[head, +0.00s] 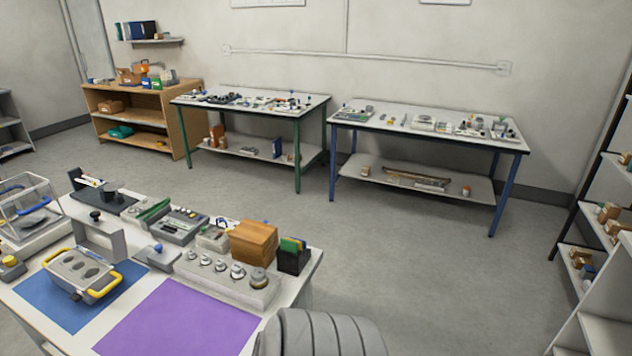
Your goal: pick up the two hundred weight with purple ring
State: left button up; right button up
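Several silver knobbed weights stand in a row in a pale weight block (232,290) on the near table. They grow larger toward the right, and the largest weight (259,277) sits at the right end. The weights are too small in the picture for me to read numbers or make out a purple ring, so I cannot tell which is the two hundred weight. Neither of my grippers is in view.
The near table holds a purple mat (178,322), a blue mat (62,302), a tray with yellow handles (78,272), a clear-walled balance (30,205), a wooden box (254,242) and a dark card holder (293,260). The purple mat is bare. Open floor (420,265) lies beyond.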

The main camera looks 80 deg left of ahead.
aim_at(220, 266)
jog(key=i, duration=0.7)
jog(key=u, duration=2.35)
jog(key=i, duration=2.2)
jog(key=u, duration=2.75)
